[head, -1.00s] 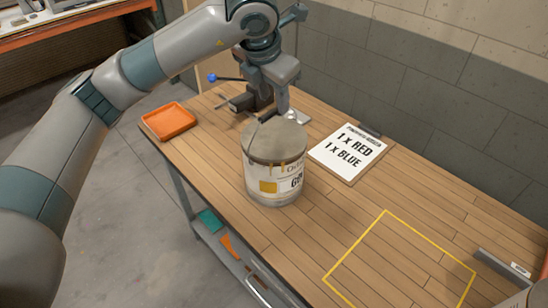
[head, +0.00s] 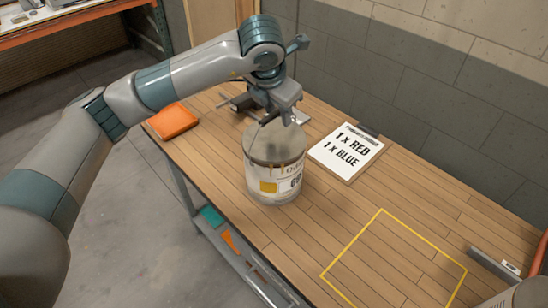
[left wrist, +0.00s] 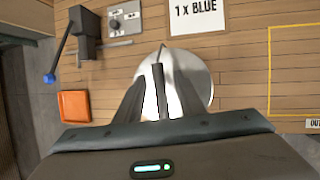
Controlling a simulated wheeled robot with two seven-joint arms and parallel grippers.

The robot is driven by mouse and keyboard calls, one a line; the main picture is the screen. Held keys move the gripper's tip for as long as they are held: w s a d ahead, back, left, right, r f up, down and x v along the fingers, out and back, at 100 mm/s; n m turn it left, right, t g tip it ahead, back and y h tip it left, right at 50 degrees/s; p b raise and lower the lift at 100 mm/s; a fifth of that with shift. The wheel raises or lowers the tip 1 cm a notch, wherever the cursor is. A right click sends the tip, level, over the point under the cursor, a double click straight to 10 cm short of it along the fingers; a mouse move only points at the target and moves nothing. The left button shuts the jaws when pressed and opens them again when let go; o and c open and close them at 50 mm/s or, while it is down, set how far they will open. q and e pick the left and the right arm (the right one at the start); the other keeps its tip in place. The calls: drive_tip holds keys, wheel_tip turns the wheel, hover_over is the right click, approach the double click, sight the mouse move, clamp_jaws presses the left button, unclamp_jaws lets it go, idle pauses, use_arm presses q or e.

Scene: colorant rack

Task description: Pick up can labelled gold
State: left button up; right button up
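The gold can (head: 273,180) is a large round tin with a grey lid, a gold square and a partly readable label. It stands upright on the wooden bench. My left gripper (head: 279,118) is just above the lid's far side in the head view. In the left wrist view, the left gripper (left wrist: 160,90) has its two fingers apart, with the can's pale lid (left wrist: 188,75) below and between them. A dark bar, perhaps the can's handle (left wrist: 158,85), shows between the fingers. I cannot tell whether the fingers touch it. My right gripper is not in view.
An orange tray (head: 173,121) lies at the bench's left end. A clipboard reading "1 x RED, 1 x BLUE" (head: 346,151) lies right of the can. A yellow outlined square (head: 341,255) marks clear bench at the front right. A dark fixture with a blue knob (left wrist: 82,42) stands behind.

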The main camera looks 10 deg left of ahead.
use_arm(q)
drive_tip(key=shift+w+f, duration=0.2)
drive_tip(key=shift+f, duration=0.15)
drive_tip(key=shift+c, duration=0.4)
clamp_jaws()
drive_tip(key=shift+r, duration=0.1)
idle(1.0)
